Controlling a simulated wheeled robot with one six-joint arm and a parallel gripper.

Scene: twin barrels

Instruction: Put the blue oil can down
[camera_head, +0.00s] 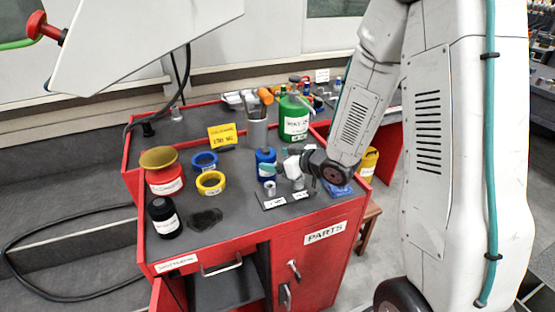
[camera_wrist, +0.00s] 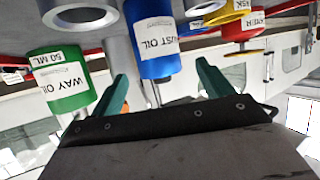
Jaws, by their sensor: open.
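The blue oil can (camera_head: 265,168) stands upright on the dark top of the red parts cabinet (camera_head: 235,230), just left of my gripper (camera_head: 286,166). In the wrist view, which is upside down, the blue can (camera_wrist: 153,52) shows its white label, partly reading "UST OIL". My gripper (camera_wrist: 162,72) is open, with its two green fingers spread wide apart. The can appears in the gap between them, a little beyond the fingertips. Nothing is held. Whether a finger touches the can cannot be told.
A green can (camera_head: 294,118) and a grey cylinder (camera_head: 257,130) stand behind.

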